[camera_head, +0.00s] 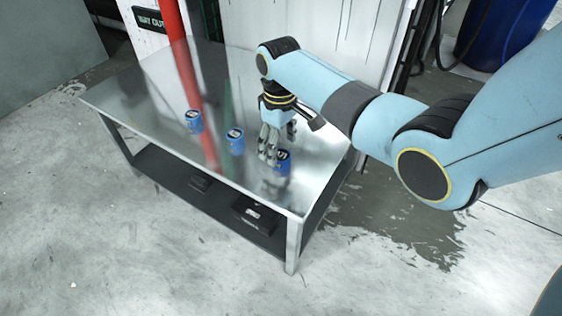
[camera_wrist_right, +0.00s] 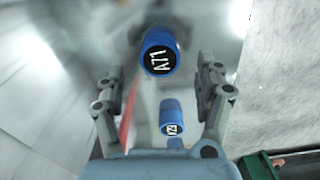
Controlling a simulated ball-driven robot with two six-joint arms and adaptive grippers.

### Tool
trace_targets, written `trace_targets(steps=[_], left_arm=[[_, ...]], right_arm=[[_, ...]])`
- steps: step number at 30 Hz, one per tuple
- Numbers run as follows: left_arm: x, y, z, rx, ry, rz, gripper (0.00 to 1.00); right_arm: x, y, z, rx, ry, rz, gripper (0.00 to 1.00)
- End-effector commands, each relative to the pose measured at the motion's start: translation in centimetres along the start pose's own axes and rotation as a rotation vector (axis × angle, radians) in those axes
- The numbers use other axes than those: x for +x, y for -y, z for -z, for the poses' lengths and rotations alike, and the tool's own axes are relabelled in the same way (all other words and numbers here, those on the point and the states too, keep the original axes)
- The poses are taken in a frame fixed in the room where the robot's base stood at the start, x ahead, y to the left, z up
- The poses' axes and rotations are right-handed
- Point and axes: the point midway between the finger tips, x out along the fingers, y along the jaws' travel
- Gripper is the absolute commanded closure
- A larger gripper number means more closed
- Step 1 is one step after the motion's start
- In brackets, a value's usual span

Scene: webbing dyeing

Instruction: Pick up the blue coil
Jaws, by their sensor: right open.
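Three blue coils with black, white-lettered tops stand on the metal table: a left one (camera_head: 194,121), a middle one (camera_head: 235,142) and a right one (camera_head: 283,163). My right gripper (camera_head: 269,157) points down over the table beside the right coil and partly overlaps it in the head view. In the right wrist view my right gripper (camera_wrist_right: 162,66) has its fingers spread, with a blue coil (camera_wrist_right: 159,52) showing between and beyond the tips. Another blue coil (camera_wrist_right: 171,113) and part of a third show lower there. Contact cannot be told. My left gripper is out of view.
The shiny table (camera_head: 150,82) has free room at its far left end. A dark lower shelf (camera_head: 180,178) carries black boxes (camera_head: 257,215). A red pole (camera_head: 173,30) and a white panel stand behind. A blue barrel (camera_head: 505,30) is at the back right.

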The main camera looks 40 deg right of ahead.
Motion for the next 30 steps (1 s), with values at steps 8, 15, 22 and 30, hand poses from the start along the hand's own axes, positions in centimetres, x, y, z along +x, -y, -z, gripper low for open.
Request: trace_targets(steps=[8,15,22,30], left_arm=[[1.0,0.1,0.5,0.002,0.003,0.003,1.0],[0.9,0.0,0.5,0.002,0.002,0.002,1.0],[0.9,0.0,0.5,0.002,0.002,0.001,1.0],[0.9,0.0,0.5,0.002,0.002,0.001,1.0]], right_arm=[[2.6,0.1,0.0,0.0,0.001,0.0,0.29],[2.5,0.1,0.0,0.0,0.001,0.0,0.41],[2.5,0.1,-0.1,0.0,0.001,0.0,0.71],[2.5,0.1,-0.1,0.0,0.002,0.001,0.87]])
